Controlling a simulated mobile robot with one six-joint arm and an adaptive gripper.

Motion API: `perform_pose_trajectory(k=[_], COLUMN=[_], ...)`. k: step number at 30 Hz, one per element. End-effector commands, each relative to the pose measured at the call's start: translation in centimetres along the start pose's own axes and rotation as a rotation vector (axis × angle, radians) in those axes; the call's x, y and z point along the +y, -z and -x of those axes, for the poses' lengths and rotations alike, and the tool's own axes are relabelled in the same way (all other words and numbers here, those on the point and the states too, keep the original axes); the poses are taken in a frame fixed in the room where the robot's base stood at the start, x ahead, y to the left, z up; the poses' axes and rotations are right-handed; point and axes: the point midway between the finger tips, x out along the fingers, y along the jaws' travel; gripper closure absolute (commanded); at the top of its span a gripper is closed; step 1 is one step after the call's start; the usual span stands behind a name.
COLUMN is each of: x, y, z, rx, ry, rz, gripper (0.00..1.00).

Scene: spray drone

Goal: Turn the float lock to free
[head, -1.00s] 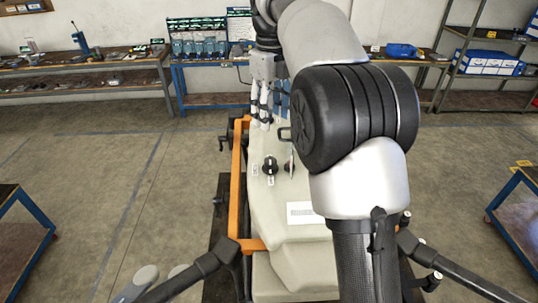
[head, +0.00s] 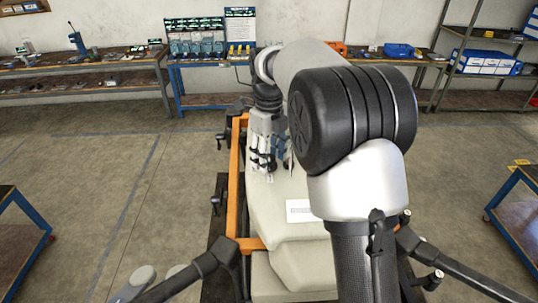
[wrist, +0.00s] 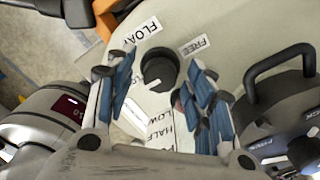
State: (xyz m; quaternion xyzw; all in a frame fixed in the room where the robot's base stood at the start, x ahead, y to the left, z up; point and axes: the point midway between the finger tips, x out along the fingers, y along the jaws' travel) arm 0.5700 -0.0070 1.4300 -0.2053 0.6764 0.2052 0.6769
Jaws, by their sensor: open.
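A round black knob (wrist: 158,70) stands on the pale panel, between labels reading FLOAT (wrist: 140,32) and FREE (wrist: 192,46). My gripper (wrist: 163,82) is open in the wrist view. Its blue-padded fingers are on either side of the knob, with gaps visible to both sides. I cannot tell how far down the fingers reach, nor clearly where the knob points. In the head view my gripper (head: 267,170) is low over the pale drone body (head: 280,232) and hides the knob.
In the wrist view, labels LOW and HALF (wrist: 165,124) lie below the knob. A black handle (wrist: 280,68) and a dark control marked LOCK are to the right. An orange frame bar (head: 235,185) runs along the body's left side. Benches stand at the back.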

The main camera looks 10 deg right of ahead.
Motion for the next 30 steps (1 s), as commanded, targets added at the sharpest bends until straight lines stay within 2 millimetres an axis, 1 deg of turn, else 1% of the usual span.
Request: perform_pose_trajectory(k=[4,23,24,30], x=[0.0,0.01,0.01,0.02], y=[0.0,0.0,0.0,0.0], z=[0.0,0.03,0.03,0.06], rx=[0.0,0.0,0.0,0.0], ry=[0.0,-0.001,0.0,-0.001], rz=[0.0,0.0,0.0,0.015], gripper=[0.52,0.94,0.95,0.95])
